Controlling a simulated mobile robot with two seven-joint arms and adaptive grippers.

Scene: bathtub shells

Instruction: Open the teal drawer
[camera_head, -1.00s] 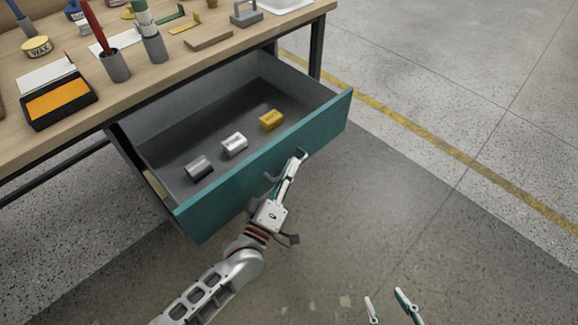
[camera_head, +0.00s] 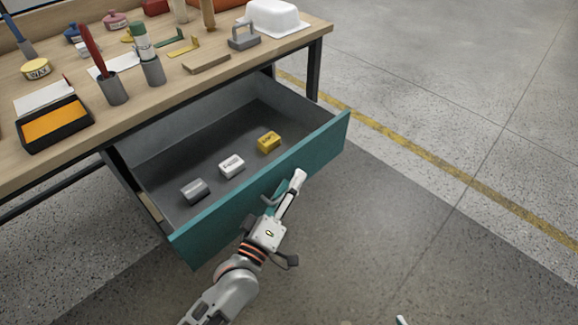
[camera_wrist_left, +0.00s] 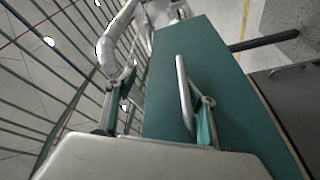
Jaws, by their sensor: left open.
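The teal drawer (camera_head: 325,146) stands pulled well out from under the workbench. Inside it lie a grey block (camera_head: 195,190), a white block (camera_head: 231,167) and a yellow block (camera_head: 268,141). My left gripper (camera_head: 285,192) is at the outside of the drawer front, by its grey bar handle. In the left wrist view, the handle (camera_wrist_left: 183,88) lies between the two open fingers as seen from there; contact cannot be told. Only a small tip of my right gripper (camera_head: 401,321) shows at the bottom edge.
The wooden bench top (camera_head: 165,92) holds a black tray with an orange inset (camera_head: 54,122), cups with tools (camera_head: 113,89), a wax tin (camera_head: 36,69) and a white tub (camera_head: 277,18). The floor right of the drawer is clear.

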